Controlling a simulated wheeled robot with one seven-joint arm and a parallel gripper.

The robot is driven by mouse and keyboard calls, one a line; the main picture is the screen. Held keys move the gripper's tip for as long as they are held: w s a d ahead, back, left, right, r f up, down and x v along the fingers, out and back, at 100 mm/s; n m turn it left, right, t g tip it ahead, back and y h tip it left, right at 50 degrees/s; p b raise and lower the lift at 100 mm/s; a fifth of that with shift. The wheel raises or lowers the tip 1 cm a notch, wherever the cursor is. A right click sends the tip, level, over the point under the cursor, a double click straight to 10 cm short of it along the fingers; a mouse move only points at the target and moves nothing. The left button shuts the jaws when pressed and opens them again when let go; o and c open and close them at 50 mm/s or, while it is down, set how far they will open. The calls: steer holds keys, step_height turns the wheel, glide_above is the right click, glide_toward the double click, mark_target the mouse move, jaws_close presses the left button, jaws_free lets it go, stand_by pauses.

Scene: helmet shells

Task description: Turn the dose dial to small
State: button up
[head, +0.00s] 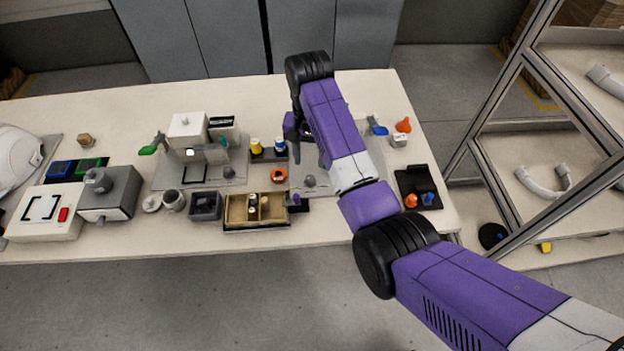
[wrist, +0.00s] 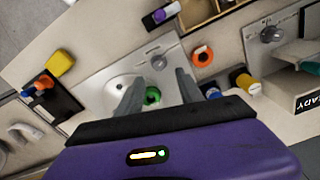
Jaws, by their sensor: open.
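No dial is marked small in either view, so I cannot tell which knob is the dose dial. One grey knob (wrist: 159,61) stands on the right metal plate (wrist: 105,70); it also shows in the head view (head: 310,181). A second grey knob (wrist: 270,34) stands on the left plate, seen in the head view (head: 229,172). My gripper (wrist: 160,77) is open and empty, pointing down over the right plate. In the wrist view a green ring-shaped piece (wrist: 152,97) shows between its fingers, and the nearer grey knob lies just beyond the fingertips.
Blue (wrist: 212,91) and yellow (wrist: 246,82) capped bottles and an orange ring (wrist: 203,56) stand beside the right plate. A wooden tray (head: 236,219) and a grey box with a knob (head: 112,194) lie further left. A black holder (head: 407,180) is at the right.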

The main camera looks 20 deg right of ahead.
mark_target(310, 178)
steer(key=shift+s+f, duration=0.15)
steer(key=shift+f, duration=0.1)
step_height(310, 178, down, 7)
steer(key=shift+f, duration=0.15)
jaws_close()
